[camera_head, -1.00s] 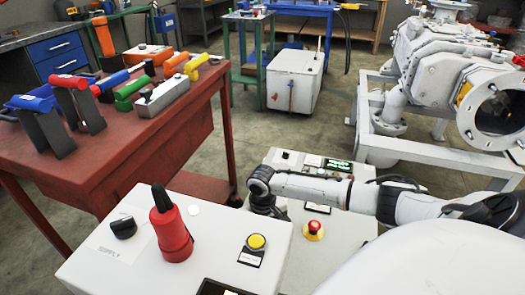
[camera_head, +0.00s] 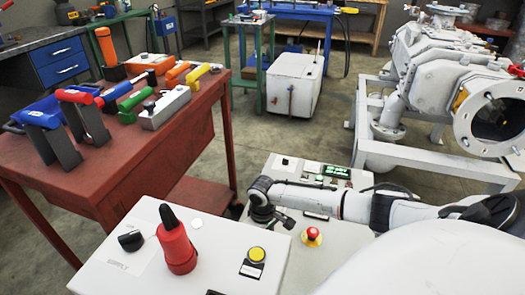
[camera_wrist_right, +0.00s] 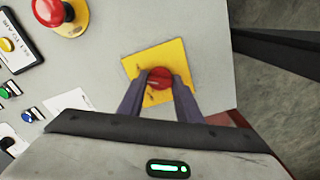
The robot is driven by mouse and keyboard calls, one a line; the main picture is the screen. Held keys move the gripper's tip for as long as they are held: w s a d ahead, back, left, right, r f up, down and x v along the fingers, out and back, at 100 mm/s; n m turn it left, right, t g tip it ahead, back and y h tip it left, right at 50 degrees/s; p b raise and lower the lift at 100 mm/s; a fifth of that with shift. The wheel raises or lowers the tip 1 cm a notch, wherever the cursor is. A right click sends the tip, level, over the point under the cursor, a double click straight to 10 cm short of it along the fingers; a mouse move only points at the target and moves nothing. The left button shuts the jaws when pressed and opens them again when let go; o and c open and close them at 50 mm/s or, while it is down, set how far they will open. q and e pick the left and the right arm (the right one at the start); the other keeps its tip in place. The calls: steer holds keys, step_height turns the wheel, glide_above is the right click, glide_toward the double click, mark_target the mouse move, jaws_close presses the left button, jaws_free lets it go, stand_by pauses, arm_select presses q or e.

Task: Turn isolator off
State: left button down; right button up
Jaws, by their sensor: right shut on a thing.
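A red round knob on a yellow square plate (camera_wrist_right: 155,96) sits on the grey panel in the right wrist view. My right gripper (camera_wrist_right: 160,82) is shut on this red knob (camera_wrist_right: 160,77), one finger on each side of it. In the head view, my right gripper (camera_head: 267,217) points down at the left part of the grey control panel (camera_head: 345,238), and its wrist and arm hide the knob. My left gripper is not in view.
A red emergency button (camera_head: 312,237) and a green display (camera_head: 336,171) are on the same panel. A red tool table (camera_head: 130,160) stands left.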

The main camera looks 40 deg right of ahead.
steer(key=n+p, duration=0.1)
steer(key=n, duration=0.1)
steer(key=shift+r+n+p, duration=0.15)
steer(key=shift+n+p, duration=0.2)
steer(key=shift+n, duration=0.05)
steer(key=n+p, duration=0.1)
steer(key=n, duration=0.2)
steer(key=shift+n, duration=0.3)
steer(key=n+p, duration=0.1)
steer(key=n, duration=0.2)
steer(key=shift+n, duration=0.3)
steer(key=n, duration=0.4)
steer(key=shift+n, duration=0.3)
steer(key=o, duration=1)
steer(key=shift+o, duration=0.2)
